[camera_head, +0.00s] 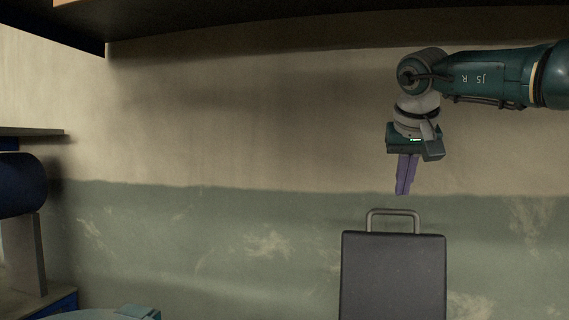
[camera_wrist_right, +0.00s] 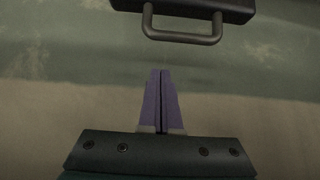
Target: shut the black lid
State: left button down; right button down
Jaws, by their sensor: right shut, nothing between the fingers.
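The black lid (camera_head: 392,277) stands upright in the lower right of the head view, with a grey loop handle (camera_head: 392,214) on its top edge. Its lower part is cut off by the frame. My right gripper (camera_head: 403,192) points down just above the handle, its purple fingers closed and empty. In the right wrist view the shut fingers (camera_wrist_right: 161,72) point toward the handle (camera_wrist_right: 183,37), with a gap between. The lid's edge (camera_wrist_right: 205,8) shows at the top of that view. My left gripper is not seen.
A wall, beige above and worn green below (camera_head: 220,240), is behind the lid. A dark overhang (camera_head: 250,22) crosses the top. A shelf (camera_head: 30,132) and a dark blue rounded object (camera_head: 20,185) are at the left. The space left of the lid looks clear.

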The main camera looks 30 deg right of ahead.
aim_at(404, 211)
jog(key=f, duration=0.1)
jog(key=f+p, duration=0.1)
jog(key=s+a+f+p, duration=0.1)
jog(key=shift+f, duration=0.1)
dwell(1.1)
dwell(0.3)
